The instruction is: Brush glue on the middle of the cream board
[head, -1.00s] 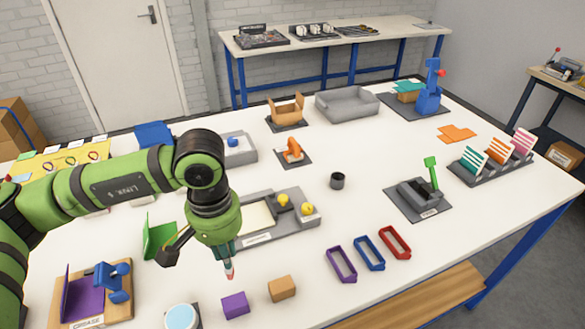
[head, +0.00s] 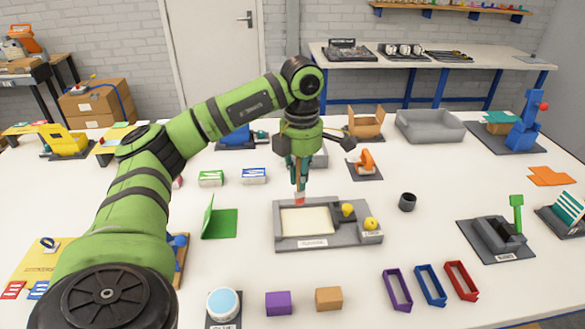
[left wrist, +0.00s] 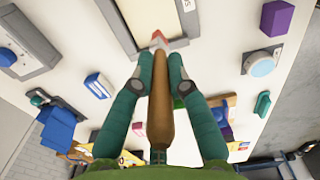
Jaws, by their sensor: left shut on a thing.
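The cream board (head: 307,221) lies flat in the left part of a grey tray (head: 277,238); a strip of it also shows in the left wrist view (left wrist: 150,12). My left gripper (head: 299,178) points down by the tray's back edge. It is shut on a brush with a brown handle (left wrist: 160,105) and a red and white tip (head: 299,198). The tip appears at the board's back edge in the head view; I cannot tell whether it touches. My right gripper is not in view.
Two yellow knobs (head: 371,224) sit on the tray's right part. A green folded card (head: 221,223) stands left of it. A dark cup (head: 407,202) is on the right. Purple (head: 278,303) and tan (head: 329,298) blocks lie in front. White table lies bare between them.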

